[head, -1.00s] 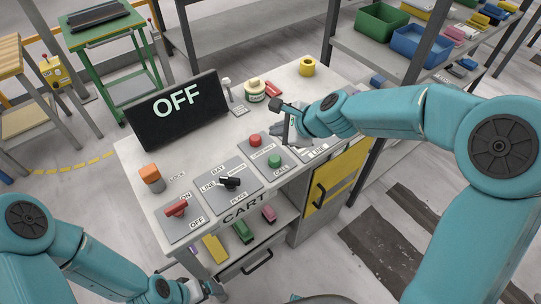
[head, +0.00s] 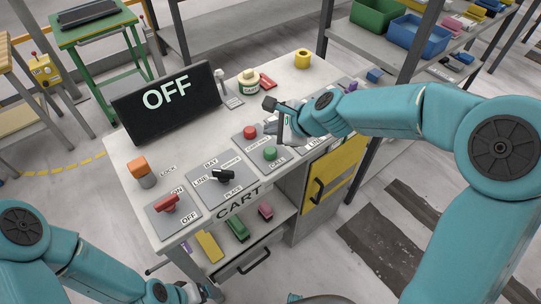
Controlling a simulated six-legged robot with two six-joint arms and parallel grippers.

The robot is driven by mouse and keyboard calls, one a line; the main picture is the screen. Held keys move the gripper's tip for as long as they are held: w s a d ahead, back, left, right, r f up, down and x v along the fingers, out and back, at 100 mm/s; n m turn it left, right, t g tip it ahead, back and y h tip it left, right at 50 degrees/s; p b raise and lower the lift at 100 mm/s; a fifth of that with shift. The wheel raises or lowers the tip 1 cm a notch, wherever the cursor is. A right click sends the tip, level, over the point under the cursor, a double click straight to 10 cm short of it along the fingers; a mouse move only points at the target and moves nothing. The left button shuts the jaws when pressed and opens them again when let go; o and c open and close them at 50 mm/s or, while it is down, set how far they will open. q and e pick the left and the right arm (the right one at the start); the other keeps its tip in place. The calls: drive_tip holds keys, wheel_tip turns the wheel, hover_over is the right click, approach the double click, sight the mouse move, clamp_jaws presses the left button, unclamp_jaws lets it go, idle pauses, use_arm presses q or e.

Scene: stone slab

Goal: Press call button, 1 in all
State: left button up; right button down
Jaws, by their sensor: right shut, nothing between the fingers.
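The green call button (head: 270,153) stands on a grey plate above a CALL label, on the white top of the cart. A red button (head: 250,132) sits just behind it on the same plate. My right gripper (head: 281,138) is shut and empty, pointing down just behind and to the right of the green button. It appears apart from the button, though its height above the plate is hard to judge. My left gripper (head: 205,293) is low at the bottom edge, in front of the cart; its fingers are too small and cut off to read.
A black screen (head: 130,125) reading OFF stands at the back left. A red switch (head: 167,203), a black selector (head: 222,176) and an orange knob (head: 139,167) sit to the left. A yellow roll (head: 303,59) and a cream jar (head: 249,82) stand behind.

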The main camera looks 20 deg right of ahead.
sight(273, 152)
wheel_tip(273, 152, down, 4)
drive_tip(key=b, duration=0.3)
drive_tip(key=shift+w+f, duration=0.1)
drive_tip(key=shift+f, duration=0.3)
use_arm(q)
wheel_tip(273, 152, down, 5)
drive_tip(key=shift+r, duration=0.2)
drive_tip(key=shift+f+b, duration=0.1)
drive_tip(key=shift+b, duration=0.2)
use_arm(e)
drive_tip(key=shift+f, duration=0.1)
idle(0.7)
use_arm(q)
drive_tip(key=shift+f, duration=0.3)
use_arm(e)
drive_tip(key=shift+f, duration=0.3)
use_arm(q)
drive_tip(key=shift+f+b, duration=0.5)
drive_tip(key=shift+b, duration=0.3)
use_arm(e)
drive_tip(key=shift+f, duration=0.6)
use_arm(q)
drive_tip(key=shift+r, duration=0.15)
use_arm(e)
drive_tip(key=shift+r, duration=0.15)
use_arm(q)
drive_tip(key=shift+r+p, duration=0.85)
drive_tip(key=shift+p, duration=0.15)
use_arm(e)
drive_tip(key=shift+r, duration=0.85)
